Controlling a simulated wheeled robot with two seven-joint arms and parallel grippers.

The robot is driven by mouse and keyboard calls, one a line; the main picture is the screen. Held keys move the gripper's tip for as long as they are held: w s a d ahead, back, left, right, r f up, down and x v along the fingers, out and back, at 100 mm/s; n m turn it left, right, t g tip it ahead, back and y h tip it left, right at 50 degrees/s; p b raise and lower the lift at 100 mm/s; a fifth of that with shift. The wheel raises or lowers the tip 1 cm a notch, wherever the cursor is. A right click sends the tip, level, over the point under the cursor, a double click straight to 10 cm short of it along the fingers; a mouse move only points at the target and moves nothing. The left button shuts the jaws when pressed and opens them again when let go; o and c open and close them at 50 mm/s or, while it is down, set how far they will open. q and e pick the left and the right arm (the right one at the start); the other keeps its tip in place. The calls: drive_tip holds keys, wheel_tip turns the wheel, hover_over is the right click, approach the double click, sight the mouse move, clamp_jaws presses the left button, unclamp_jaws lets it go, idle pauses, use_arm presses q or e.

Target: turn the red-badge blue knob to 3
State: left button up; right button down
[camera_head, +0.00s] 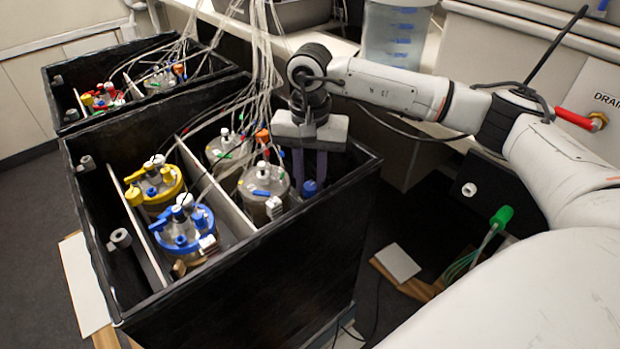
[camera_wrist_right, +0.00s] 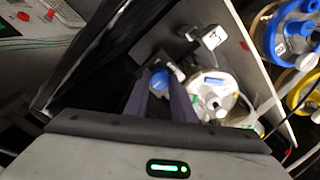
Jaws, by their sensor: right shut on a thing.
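A blue knob (camera_head: 309,188) sits low inside the near black box, by its right wall. My right gripper (camera_head: 309,182) points down into the box with its dark fingers on either side of the knob. In the right wrist view the blue knob (camera_wrist_right: 159,80) shows between the fingertips of the right gripper (camera_wrist_right: 161,84), which is shut on it. The fingers hide part of the knob. I cannot make out a red badge or any scale numbers beside it. My left gripper is in neither view.
The black box (camera_head: 240,275) also holds several lidded vessels, among them a blue-ringed one (camera_head: 181,238) and a yellow-ringed one (camera_head: 160,197). A white-lidded vessel (camera_head: 262,184) stands just left of the gripper. Many thin tubes hang close by. A second black box (camera_head: 62,85) stands behind.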

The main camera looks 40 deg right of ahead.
sight(310, 185)
drive_tip(key=shift+r, duration=0.1)
drive_tip(key=c, duration=1.5)
unclamp_jaws()
wheel_tip(310, 185, up, 10)
drive_tip(key=shift+r+p, duration=0.15)
drive_tip(key=shift+p, duration=0.25)
